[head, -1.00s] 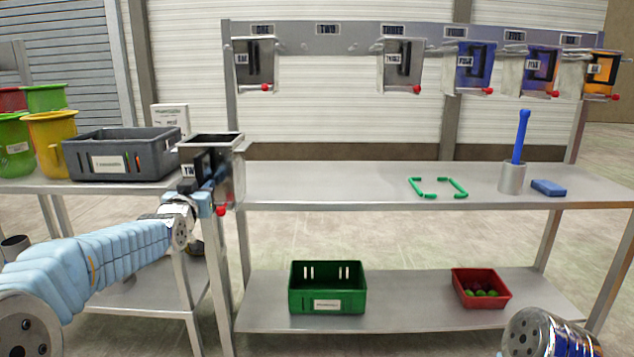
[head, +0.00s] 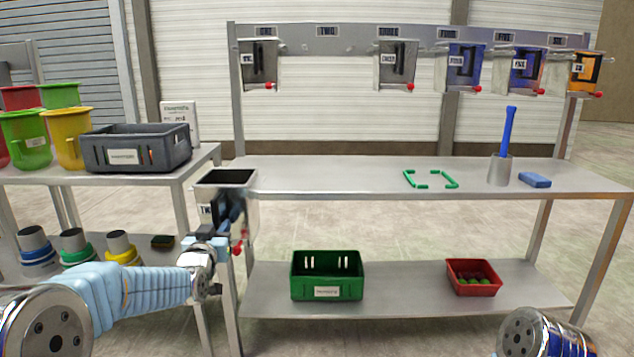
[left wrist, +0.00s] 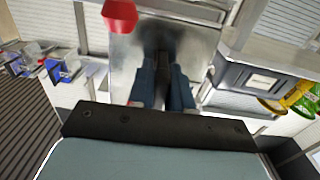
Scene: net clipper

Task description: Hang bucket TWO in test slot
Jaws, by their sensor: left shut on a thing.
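Bucket TWO (head: 244,212) is a silver metal bucket with a dark inside, a label at its left and a red knob low on its right. My left gripper (head: 228,216) is shut on it and holds it upright in the air, beside the left front of the metal bench. In the left wrist view the bucket's metal face (left wrist: 195,55) fills the upper middle, with the fingers (left wrist: 165,82) against it. The test slot under the TWO sign (head: 328,31) on the back rail is empty. My right gripper is out of view.
Buckets ONE (head: 258,62) and THREE (head: 398,62) hang either side of the empty slot, with several coloured buckets farther right. Green clips (head: 430,179), a brush holder (head: 500,170) and a blue block (head: 535,180) sit on the bench. A grey bin (head: 137,150) stands on the left table.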

